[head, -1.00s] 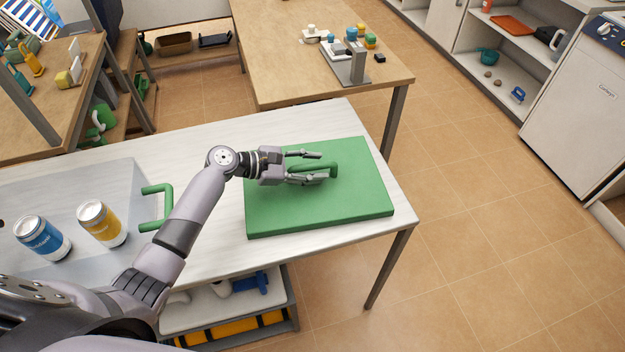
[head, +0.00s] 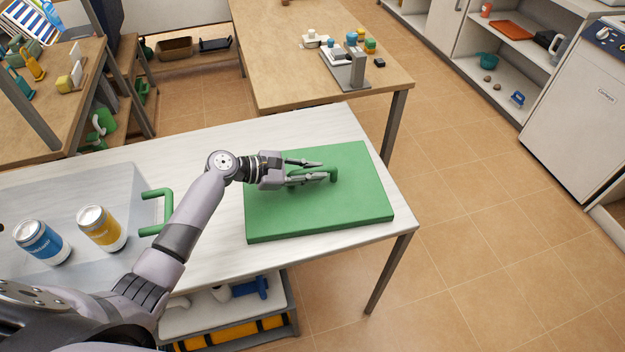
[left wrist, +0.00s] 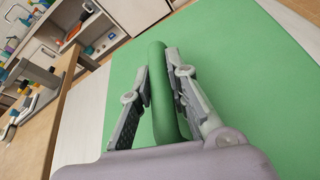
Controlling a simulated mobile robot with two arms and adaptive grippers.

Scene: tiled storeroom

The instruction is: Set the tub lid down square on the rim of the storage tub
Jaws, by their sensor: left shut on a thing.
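The green tub lid (head: 345,212) lies flat on the white table at its right end, with a raised green bar handle (head: 334,174) on top. My left gripper (head: 322,171) is at the handle and shut on it. In the left wrist view the two fingers of my left gripper (left wrist: 162,95) press on both sides of the handle (left wrist: 158,65). The storage tub (head: 75,205) is translucent with a green side handle (head: 158,197) and stands at the table's left. Its left part is out of view and my arm covers some of it. My right gripper is not in view.
A blue can (head: 42,242) and a yellow can (head: 101,229) are at the tub; I cannot tell if they stand inside it. Bare white tabletop (head: 190,145) lies between tub and lid. A wooden table (head: 290,60) with small items stands behind.

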